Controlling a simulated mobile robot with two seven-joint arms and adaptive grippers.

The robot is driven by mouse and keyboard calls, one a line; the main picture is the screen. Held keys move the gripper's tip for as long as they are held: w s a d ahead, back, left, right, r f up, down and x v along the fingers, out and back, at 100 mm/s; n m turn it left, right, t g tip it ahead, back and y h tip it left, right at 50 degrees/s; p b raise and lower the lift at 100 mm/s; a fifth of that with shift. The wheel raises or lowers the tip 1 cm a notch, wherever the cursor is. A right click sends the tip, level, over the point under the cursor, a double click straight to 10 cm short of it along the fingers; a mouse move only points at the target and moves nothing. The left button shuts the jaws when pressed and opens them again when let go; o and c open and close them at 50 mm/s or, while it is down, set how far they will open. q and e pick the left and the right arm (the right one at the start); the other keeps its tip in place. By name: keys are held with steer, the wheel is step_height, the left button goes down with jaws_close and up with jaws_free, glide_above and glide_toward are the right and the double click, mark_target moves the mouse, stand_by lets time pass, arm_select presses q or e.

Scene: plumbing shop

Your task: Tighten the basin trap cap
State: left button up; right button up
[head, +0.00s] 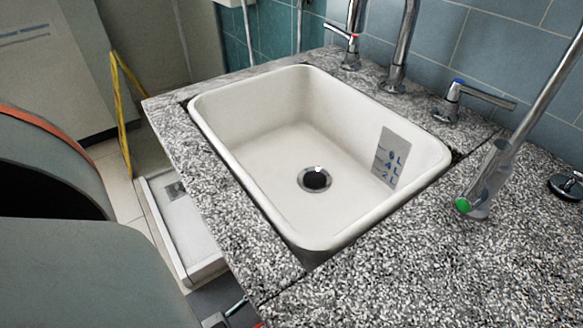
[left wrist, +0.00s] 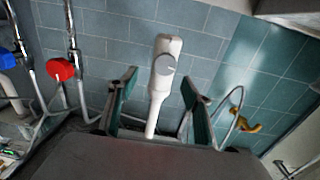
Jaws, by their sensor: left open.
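In the left wrist view a white basin trap (left wrist: 168,45) stands against the tiled wall, with a white pipe below it in the picture. A round grey cap (left wrist: 164,65) sits on its front. My left gripper (left wrist: 159,77) is open, its two fingers apart to the left and right of the trap in the picture. I see nothing held between them, and I cannot tell how far the cap is from the fingertips. The white basin (head: 262,140) with its drain (head: 315,179) shows in the head view, where the trap is hidden. My right gripper is in neither view.
A speckled granite counter (head: 420,235) surrounds the basin, with several taps along the back and a green-ended tap (head: 490,180) at right. A red valve (left wrist: 60,69) and a blue valve (left wrist: 5,60) are left of the trap. A yellow fitting (left wrist: 238,97) is at right.

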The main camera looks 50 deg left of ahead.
arm_select(q)
steer(key=w+y, duration=0.1)
steer(key=w, duration=0.6)
steer(key=shift+f+n, duration=0.2)
steer(key=shift+n, duration=0.2)
steer(key=c, duration=1.1)
